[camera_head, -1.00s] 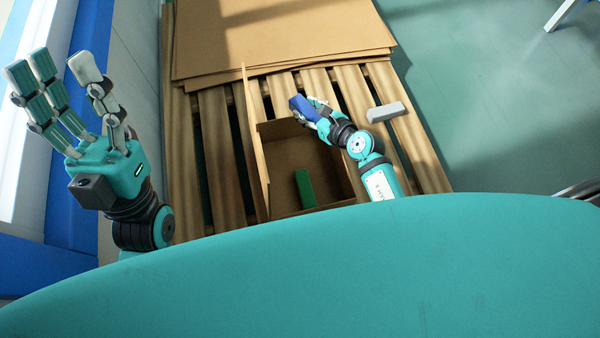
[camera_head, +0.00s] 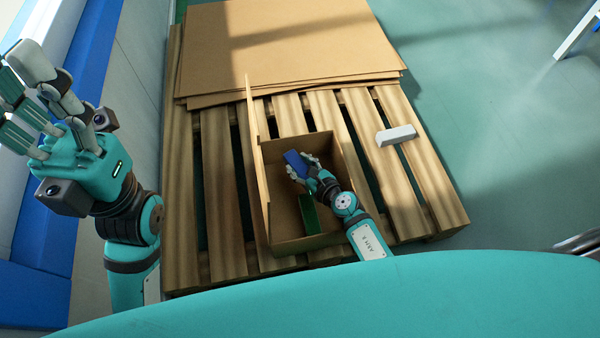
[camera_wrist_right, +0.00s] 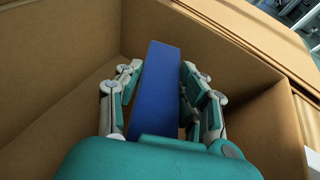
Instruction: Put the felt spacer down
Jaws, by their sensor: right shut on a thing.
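The felt spacer, a blue block (camera_head: 297,164), is held in my right gripper (camera_head: 305,170), whose fingers are shut on its two sides. The spacer is inside the open cardboard box (camera_head: 328,148), towards its far part; I cannot tell whether it touches the bottom. In the right wrist view the blue spacer (camera_wrist_right: 160,90) stands out between the fingers (camera_wrist_right: 158,100), with the brown box walls around it. My left gripper (camera_head: 55,105) is open and empty, raised at the left, away from the box.
A green block (camera_head: 309,212) lies in the near part of the box, partly hidden by my right arm. A light grey block (camera_head: 396,135) lies on the wooden pallet (camera_head: 223,190) right of the box. Flat cardboard sheets (camera_head: 290,45) cover the pallet's far end.

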